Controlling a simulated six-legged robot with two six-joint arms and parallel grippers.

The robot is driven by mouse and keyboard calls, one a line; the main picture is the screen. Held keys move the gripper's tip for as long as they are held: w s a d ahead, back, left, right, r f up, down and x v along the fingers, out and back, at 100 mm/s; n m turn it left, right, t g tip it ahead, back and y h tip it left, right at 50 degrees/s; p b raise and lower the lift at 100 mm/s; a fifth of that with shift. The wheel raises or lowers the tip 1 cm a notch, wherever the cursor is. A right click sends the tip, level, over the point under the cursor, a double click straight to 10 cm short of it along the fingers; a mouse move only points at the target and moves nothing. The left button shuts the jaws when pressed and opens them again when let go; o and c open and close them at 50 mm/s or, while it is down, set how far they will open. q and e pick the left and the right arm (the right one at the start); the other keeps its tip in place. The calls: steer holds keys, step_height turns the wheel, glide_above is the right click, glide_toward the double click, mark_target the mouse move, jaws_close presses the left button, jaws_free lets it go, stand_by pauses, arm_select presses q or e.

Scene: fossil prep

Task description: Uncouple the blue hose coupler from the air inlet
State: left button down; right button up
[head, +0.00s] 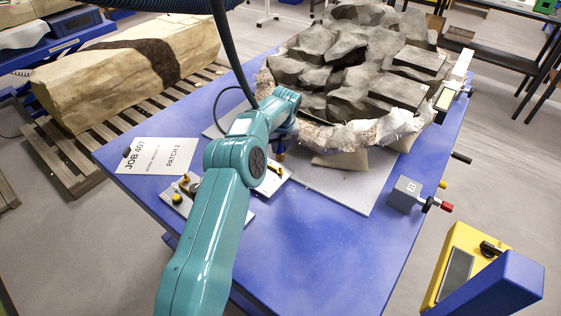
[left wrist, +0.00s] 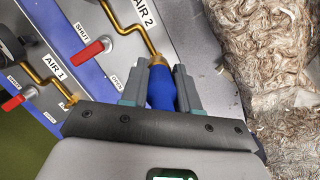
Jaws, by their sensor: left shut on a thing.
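The blue hose coupler (left wrist: 160,88) sits between the two grey fingers of my left gripper (left wrist: 160,92), which is shut on it. The brass air inlet pipe (left wrist: 149,42) by the AIR 2 label runs down to the coupler's top end. The two look joined or nearly so; the exact joint is hard to make out. My right gripper is not in view.
A red valve handle (left wrist: 91,51) is beside AIR 2; another (left wrist: 13,103) is beside AIR 1. The jacketed fossil block (head: 350,132) stands close to my gripper. A grey box (head: 405,194) sits at the table's right edge. The blue table's front (head: 320,260) is clear.

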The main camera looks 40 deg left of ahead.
arm_select(q)
steer(key=shift+s+r, duration=0.15)
steer(key=shift+r, duration=0.2)
steer(key=v, duration=0.3)
steer(key=shift+a+r, duration=0.25)
steer(key=shift+r, duration=0.2)
steer(key=shift+w+r, duration=0.25)
steer(key=shift+w, duration=0.1)
steer(key=shift+r, duration=0.1)
